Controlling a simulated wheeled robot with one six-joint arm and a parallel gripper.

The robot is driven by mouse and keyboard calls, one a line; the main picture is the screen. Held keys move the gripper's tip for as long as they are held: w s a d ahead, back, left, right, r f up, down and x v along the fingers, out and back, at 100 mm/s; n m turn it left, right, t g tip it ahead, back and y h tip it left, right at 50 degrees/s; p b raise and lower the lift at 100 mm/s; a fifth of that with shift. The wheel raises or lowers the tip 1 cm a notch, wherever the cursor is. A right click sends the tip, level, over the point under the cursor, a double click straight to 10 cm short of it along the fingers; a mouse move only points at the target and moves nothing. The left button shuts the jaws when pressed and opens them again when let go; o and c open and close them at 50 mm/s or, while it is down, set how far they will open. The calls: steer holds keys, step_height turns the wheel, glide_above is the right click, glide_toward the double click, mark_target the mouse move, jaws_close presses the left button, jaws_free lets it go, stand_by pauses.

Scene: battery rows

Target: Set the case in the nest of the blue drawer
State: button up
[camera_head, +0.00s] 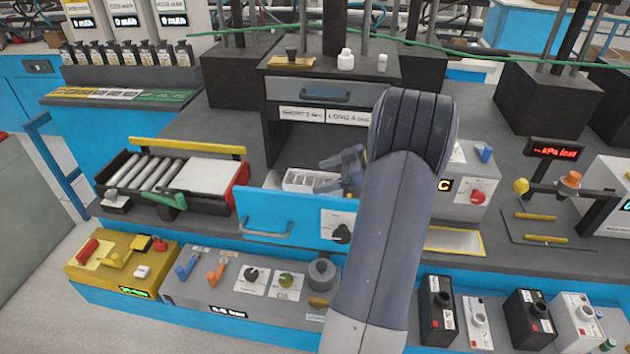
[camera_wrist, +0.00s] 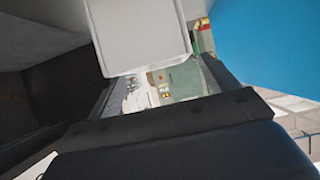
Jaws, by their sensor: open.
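The blue drawer (camera_head: 285,215) is pulled out below a dark cabinet, with its blue front towards me. A white compartmented piece (camera_head: 306,180) lies inside it; I take it for the case, but cannot tell whether it is seated in the nest. My gripper (camera_head: 328,175) is over the drawer, at the right end of this white piece, with its jaws open. In the wrist view a pale grey block (camera_wrist: 138,35), probably the same case, is just ahead of the open jaws (camera_wrist: 158,80). The blue drawer front (camera_wrist: 265,50) is at the right there. The nest is hidden.
A roller tray (camera_head: 150,175) with a white flat plate (camera_head: 207,172) stands left of the drawer. A grey upper drawer (camera_head: 318,92) is shut above. A grey box with a red knob (camera_head: 477,197) is close to the right of my arm. Control panels line the front.

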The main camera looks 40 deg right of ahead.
steer(key=b+v, duration=0.1)
steer(key=v, duration=0.7)
stand_by(2.0)
